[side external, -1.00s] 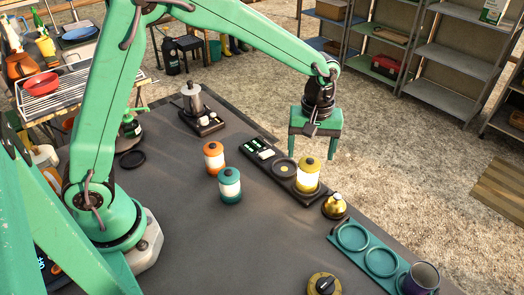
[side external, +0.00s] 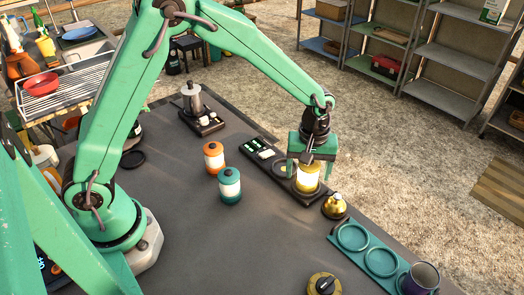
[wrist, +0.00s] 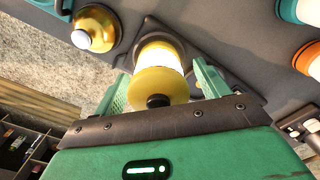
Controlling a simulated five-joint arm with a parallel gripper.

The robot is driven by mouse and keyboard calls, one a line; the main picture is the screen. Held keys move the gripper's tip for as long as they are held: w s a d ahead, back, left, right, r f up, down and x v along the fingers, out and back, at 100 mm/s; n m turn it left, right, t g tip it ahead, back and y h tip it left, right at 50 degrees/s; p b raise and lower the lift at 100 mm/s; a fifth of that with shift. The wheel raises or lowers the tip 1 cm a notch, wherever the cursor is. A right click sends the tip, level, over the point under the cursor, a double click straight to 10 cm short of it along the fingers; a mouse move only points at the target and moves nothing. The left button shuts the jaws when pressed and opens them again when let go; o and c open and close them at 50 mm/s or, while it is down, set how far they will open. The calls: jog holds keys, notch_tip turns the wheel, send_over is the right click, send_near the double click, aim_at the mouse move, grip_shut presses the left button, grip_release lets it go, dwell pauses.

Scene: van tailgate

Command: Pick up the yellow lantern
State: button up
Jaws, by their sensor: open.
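The yellow lantern (side external: 307,179) stands upright on a dark tray (side external: 278,176) near the table's far edge. In the wrist view the lantern (wrist: 157,75) shows its yellow top with a black knob. My gripper (side external: 308,172) is lowered over it, fingers pointing down. In the wrist view my gripper's (wrist: 160,90) two green fingers are apart, one on each side of the lantern. I cannot tell whether either finger touches it.
A brass bell-like object (side external: 334,206) stands close to the lantern. An orange lantern (side external: 214,157) and a teal lantern (side external: 230,185) stand to the left. A teal rack with rings (side external: 382,262) holds a dark mug (side external: 422,278) at front right. The table's middle is clear.

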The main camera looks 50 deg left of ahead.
jog(key=shift+f, duration=0.1)
dwell(0.4)
jog(key=c, duration=1.1)
jog(key=shift+c, duration=0.2)
jog(key=shift+r, duration=0.2)
jog(key=shift+r, duration=0.55)
jog(key=r, duration=0.3)
jog(key=shift+s+d+r, duration=0.1)
jog(key=shift+s+d, duration=0.15)
jog(key=shift+d, duration=0.05)
jog(key=s+d+r, duration=0.6)
jog(key=s+d, duration=0.1)
jog(key=s, duration=0.1)
jog(key=shift+r, duration=0.2)
jog(key=shift+s+d, duration=0.1)
